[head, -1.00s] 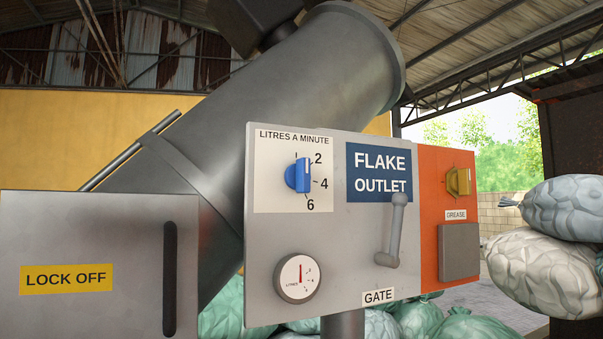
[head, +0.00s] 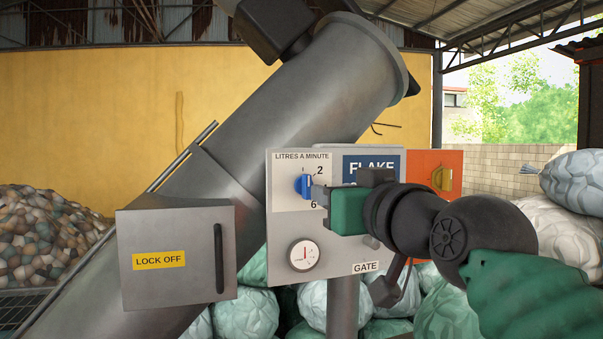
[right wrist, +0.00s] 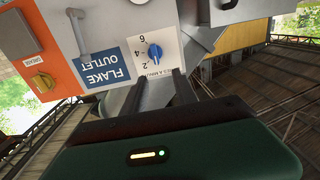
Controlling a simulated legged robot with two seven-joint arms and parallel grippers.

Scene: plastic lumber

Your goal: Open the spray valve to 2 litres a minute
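The blue spray valve knob (head: 302,184) sits on a white dial plate (head: 285,205) marked "LITRES A MINUTE", with 2, 4 and 6 around it. Its ridge looks upright, towards the unnumbered top of the dial. The knob also shows in the right wrist view (right wrist: 155,52). My right gripper (head: 324,196) is just right of the knob in the head view, covering the 4. In the right wrist view its two dark fingers (right wrist: 165,76) are apart and empty, their tips short of the knob. A round gauge (head: 304,255) below has its red needle near upright. My left gripper is out of view.
The panel also carries a "FLAKE OUTLET" sign, a grey lever (right wrist: 78,30) and an orange section with a yellow knob (head: 442,179). A grey "LOCK OFF" box (head: 176,255) stands at left. Sacks (head: 575,230) are stacked at right, and more lie beneath the panel.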

